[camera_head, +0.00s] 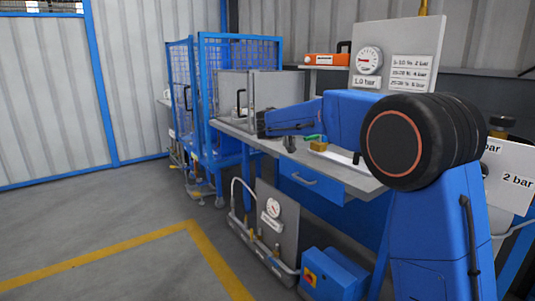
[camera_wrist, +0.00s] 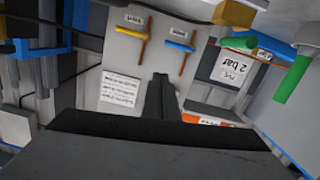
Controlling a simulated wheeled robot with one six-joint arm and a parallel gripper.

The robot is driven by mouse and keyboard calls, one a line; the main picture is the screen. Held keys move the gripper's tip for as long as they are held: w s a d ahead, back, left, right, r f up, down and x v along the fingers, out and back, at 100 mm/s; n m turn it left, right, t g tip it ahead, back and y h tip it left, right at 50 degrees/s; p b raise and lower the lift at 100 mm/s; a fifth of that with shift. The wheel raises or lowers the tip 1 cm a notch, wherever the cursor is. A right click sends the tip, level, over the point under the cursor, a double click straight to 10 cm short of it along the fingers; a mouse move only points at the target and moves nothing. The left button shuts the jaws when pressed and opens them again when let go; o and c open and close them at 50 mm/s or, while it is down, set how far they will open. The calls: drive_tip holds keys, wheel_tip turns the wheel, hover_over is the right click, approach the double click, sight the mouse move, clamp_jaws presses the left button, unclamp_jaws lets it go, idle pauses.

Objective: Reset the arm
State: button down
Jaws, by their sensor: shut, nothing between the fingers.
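My gripper (camera_wrist: 160,78) shows in the wrist view as two dark fingers close together, with nothing between them. In the head view my blue arm stretches left above the grey workbench (camera_head: 350,178). The gripper's fingers are too small and dark to make out clearly there.
A gauge board (camera_head: 400,62) rises at the back right. A gauge panel (camera_head: 278,220) and a blue box (camera_head: 333,272) stand on the floor in front. The wrist view shows an upside-down "2 bar" sign (camera_wrist: 238,72) and a green cylinder (camera_wrist: 292,80). The left floor is clear.

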drive_tip(key=s+d+f+n+g+y, duration=0.1)
drive_tip(key=s+d+f+g+y, duration=0.15)
drive_tip(key=s+d, duration=0.45)
drive_tip(key=s+d+f+n+g+y, duration=0.1)
drive_tip(key=s+d+f+n, duration=0.15)
drive_tip(key=s, duration=0.85)
drive_tip(key=s+d+f+n+g+y, duration=0.15)
drive_tip(key=s+d+f, duration=0.25)
drive_tip(key=s, duration=0.5)
drive_tip(key=s+a+f+n+y, duration=0.1)
drive_tip(key=s+a+f+y, duration=0.1)
drive_tip(key=s+f, duration=0.3)
drive_tip(key=s+a+f+n+y, duration=0.1)
drive_tip(key=s+f+y, duration=0.3)
drive_tip(key=s, duration=1)
drive_tip(key=s+a+f+n+y, duration=0.2)
drive_tip(key=s+f, duration=0.5)
drive_tip(key=s, duration=0.3)
drive_tip(key=shift+a+n+y, duration=0.3)
drive_tip(key=shift+a+y, duration=0.05)
drive_tip(key=shift+y, duration=0.05)
drive_tip(key=shift+s, duration=0.1)
